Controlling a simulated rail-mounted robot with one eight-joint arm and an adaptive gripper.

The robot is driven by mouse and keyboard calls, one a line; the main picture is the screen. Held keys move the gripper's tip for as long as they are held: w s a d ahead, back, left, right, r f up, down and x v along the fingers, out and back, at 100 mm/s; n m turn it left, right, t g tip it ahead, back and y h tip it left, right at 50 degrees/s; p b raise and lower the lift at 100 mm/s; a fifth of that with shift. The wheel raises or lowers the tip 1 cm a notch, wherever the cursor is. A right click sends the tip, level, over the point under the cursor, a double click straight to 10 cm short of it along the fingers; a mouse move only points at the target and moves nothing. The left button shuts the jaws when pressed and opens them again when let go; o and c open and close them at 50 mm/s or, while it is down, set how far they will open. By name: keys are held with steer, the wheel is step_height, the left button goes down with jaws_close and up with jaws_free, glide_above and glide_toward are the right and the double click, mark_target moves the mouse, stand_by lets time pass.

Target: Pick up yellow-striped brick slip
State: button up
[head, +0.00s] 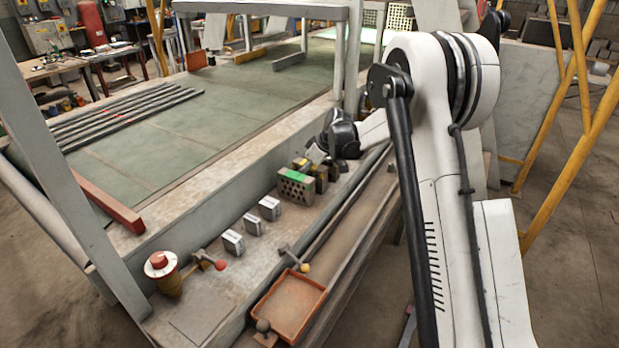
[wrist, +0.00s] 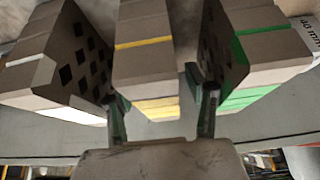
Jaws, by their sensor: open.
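The yellow-striped brick slip (wrist: 145,60) stands in the middle of the wrist view, grey-brown with a yellow line across it and a yellow-striped lower face. My gripper (wrist: 152,88) is open, with one finger on each side of this slip. A gap shows on both sides near the finger bases; contact at the tips cannot be told. In the head view my gripper (head: 318,152) is at the far end of the brick row, its fingers partly hidden.
A holed brick with a white stripe (wrist: 60,60) is close at left; a green-striped one (wrist: 245,55) is close at right. In the head view, a green-topped perforated brick (head: 296,188) and small white-faced blocks (head: 269,208) line the ledge. An orange tray (head: 290,305) lies nearer.

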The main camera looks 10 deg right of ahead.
steer(key=shift+f, duration=0.1)
steer(key=shift+c, duration=0.5)
jaws_close()
